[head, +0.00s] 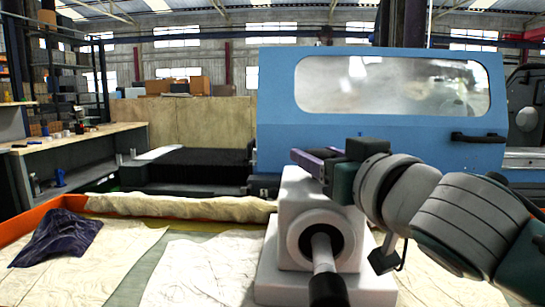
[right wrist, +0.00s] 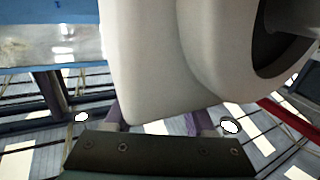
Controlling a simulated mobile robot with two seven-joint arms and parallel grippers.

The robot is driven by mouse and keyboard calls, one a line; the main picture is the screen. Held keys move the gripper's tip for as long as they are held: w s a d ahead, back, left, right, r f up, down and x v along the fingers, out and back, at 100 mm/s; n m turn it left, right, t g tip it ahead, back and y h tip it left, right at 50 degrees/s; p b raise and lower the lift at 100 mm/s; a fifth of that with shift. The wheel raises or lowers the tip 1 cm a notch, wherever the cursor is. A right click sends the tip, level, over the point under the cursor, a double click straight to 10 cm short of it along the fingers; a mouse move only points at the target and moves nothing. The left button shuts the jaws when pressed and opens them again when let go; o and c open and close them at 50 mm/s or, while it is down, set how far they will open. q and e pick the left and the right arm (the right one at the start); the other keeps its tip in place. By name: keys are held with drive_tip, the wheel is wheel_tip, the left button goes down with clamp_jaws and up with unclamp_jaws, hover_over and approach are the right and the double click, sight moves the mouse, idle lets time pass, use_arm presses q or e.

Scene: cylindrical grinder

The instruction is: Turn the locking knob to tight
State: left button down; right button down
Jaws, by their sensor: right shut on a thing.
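A white housing (head: 305,200) stands on a white base in front of me, with a round dark opening in its near face. A grey rod with a black end (head: 327,288) sticks out of the opening towards me. My right gripper (head: 310,162) is at the top of the housing, its purple fingers along the far upper side. In the right wrist view the housing (right wrist: 160,60) covers the fingertips between the two purple fingers (right wrist: 158,120). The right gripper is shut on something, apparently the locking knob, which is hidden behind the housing. My left gripper is out of view.
A blue machine cover with a window (head: 390,120) stands behind the housing. A dark crumpled cloth (head: 58,238) lies at left on the pale sheet, inside an orange rim (head: 35,233). A workbench (head: 75,137) is farther left.

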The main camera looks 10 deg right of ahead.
drive_tip(key=m+h+b, duration=0.1)
drive_tip(key=h, duration=0.1)
drive_tip(key=shift+f+m+h, duration=0.1)
drive_tip(key=shift+m+h, duration=0.2)
drive_tip(key=shift+h+b, duration=0.3)
drive_tip(key=shift+m, duration=0.3)
drive_tip(key=shift+c, duration=1.2)
unclamp_jaws()
drive_tip(key=shift+s, duration=0.1)
